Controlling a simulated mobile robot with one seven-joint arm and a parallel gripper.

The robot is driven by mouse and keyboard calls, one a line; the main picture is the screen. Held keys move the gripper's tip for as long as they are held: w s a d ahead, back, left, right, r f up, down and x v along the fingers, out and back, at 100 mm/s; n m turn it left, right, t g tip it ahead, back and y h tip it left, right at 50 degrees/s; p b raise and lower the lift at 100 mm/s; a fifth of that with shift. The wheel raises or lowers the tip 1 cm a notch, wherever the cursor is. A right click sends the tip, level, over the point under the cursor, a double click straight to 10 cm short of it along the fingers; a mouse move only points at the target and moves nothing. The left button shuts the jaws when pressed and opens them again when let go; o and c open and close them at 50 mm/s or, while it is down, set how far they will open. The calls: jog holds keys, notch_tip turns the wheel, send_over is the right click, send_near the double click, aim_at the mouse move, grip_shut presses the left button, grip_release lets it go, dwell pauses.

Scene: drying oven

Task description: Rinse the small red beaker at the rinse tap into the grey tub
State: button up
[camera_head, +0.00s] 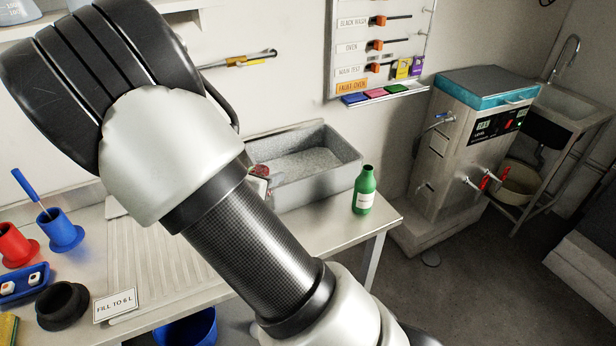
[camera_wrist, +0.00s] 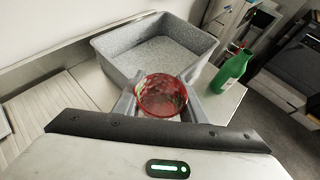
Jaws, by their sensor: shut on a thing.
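The small red beaker (camera_wrist: 162,97) is see-through and sits between the two fingers of my gripper (camera_wrist: 160,104), which is shut on it. In the wrist view it overlaps the near wall of the grey tub (camera_wrist: 115,70); I cannot tell whether it is over the tub or just short of it. In the head view the grey tub (camera_head: 318,188) stands on the bench, with a speckled grey floor inside. There my arm hides most of the gripper, and only a bit of the red beaker (camera_head: 262,170) shows at the tub's left end. I cannot make out which tap is the rinse tap.
A green bottle (camera_head: 364,190) stands right of the tub near the bench edge. A steel unit (camera_head: 450,150) with red-handled taps (camera_head: 486,180) and a sink (camera_head: 565,105) are farther right. Blue and red holders (camera_head: 62,232) and a "FILL TO 6 L" card (camera_head: 115,304) are at left.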

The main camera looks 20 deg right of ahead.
jog(key=shift+t, duration=0.3)
jog(key=w+d+b, duration=0.1)
jog(key=w+d, duration=0.1)
jog(key=d, duration=0.1)
jog(key=w+d+b, duration=0.1)
jog(key=w+d, duration=0.1)
jog(key=d, duration=0.2)
jog(key=w+d+b, duration=0.2)
jog(key=d, duration=0.1)
jog(key=shift+d, duration=0.25)
jog(key=w+d+r+b, duration=0.2)
jog(key=d+b, duration=0.1)
jog(key=d, duration=0.5)
jog(key=shift+n+y, duration=0.4)
jog(key=d+f+b, duration=0.2)
jog(key=d+b, duration=0.6)
jog(key=shift+d+f+n+t, duration=0.15)
jog(key=shift+f+n+t, duration=0.15)
jog(key=shift+f, duration=0.1)
jog(key=shift+p, duration=0.3)
